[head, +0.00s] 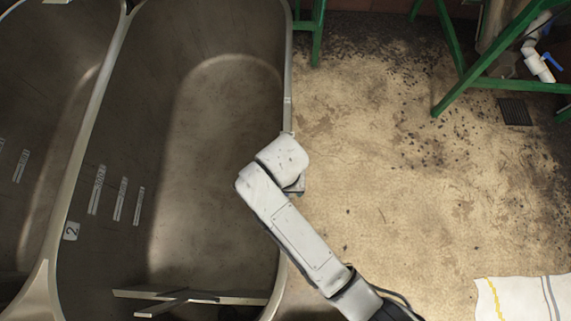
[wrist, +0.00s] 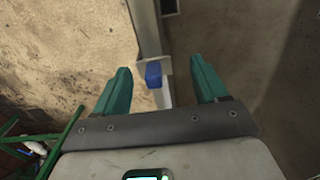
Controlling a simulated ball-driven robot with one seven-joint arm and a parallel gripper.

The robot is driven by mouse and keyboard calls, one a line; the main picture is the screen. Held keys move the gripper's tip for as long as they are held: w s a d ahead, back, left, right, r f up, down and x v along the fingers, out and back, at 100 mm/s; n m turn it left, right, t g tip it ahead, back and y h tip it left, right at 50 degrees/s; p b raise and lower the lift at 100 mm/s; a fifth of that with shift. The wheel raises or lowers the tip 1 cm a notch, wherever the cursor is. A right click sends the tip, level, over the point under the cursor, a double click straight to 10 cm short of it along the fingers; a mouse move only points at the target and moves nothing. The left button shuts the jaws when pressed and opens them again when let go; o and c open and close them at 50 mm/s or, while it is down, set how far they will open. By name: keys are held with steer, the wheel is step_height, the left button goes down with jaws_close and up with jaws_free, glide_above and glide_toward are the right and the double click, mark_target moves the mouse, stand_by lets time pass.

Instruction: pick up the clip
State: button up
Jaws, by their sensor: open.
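A small blue block that looks like the clip (wrist: 154,74) shows in the wrist view on the pale metal rim of a tank. My gripper (wrist: 159,64) is open, with one green finger on each side of the clip in the picture. The clip appears between the fingers, nearer the left one, with gaps on both sides. I cannot tell how far below the fingertips it lies. In the head view my white arm reaches over the tank's right rim and hides the gripper and the clip.
Two deep metal tanks fill the left, the nearer one with its rim (head: 288,95) beside my arm. A metal bar (head: 190,296) lies low in it. The stained floor (head: 370,150) at right is open. A green frame (head: 480,70) stands at back right; white cloth (head: 515,300) lies front right.

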steer(key=shift+d+f, duration=0.15)
steer(key=shift+f, duration=1)
steer(key=shift+d+f, duration=0.1)
steer(key=shift+f, duration=1.05)
steer(key=c, duration=1)
